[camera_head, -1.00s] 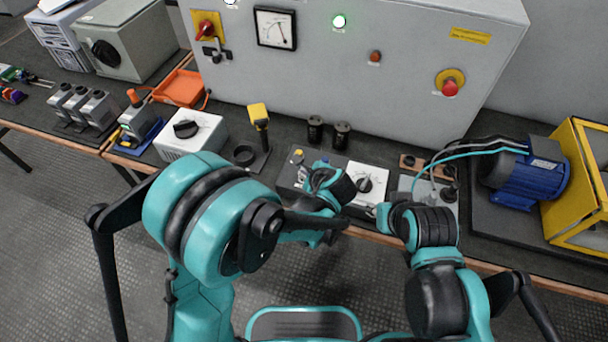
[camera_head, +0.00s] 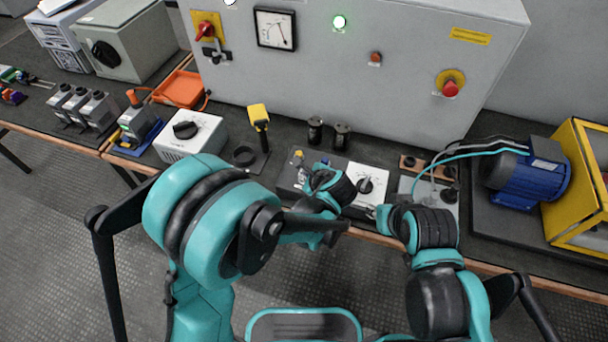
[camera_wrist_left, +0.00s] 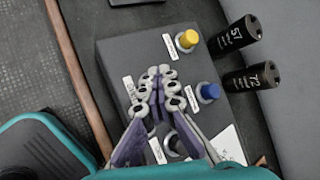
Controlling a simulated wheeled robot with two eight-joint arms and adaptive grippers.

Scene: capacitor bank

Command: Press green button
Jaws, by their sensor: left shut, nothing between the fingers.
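A dark button box (camera_head: 288,177) stands at the bench's front edge, left of a white dial unit. In the left wrist view the box (camera_wrist_left: 117,58) carries a yellow button (camera_wrist_left: 188,39) and a blue button (camera_wrist_left: 208,92). No green button can be made out there; my left gripper covers part of the box's top. My left gripper (camera_wrist_left: 160,72) is shut and empty over the box; contact cannot be told. It also shows in the head view (camera_head: 303,172). My right gripper (camera_head: 382,216) is at the bench edge, mostly hidden.
Two black cylinders (camera_head: 315,129) stand behind the box. The white dial unit (camera_head: 367,185) is to its right, and a yellow-handled tool (camera_head: 259,116) to its left. The grey cabinet (camera_head: 330,75) closes off the back. A blue motor (camera_head: 530,178) sits at the right.

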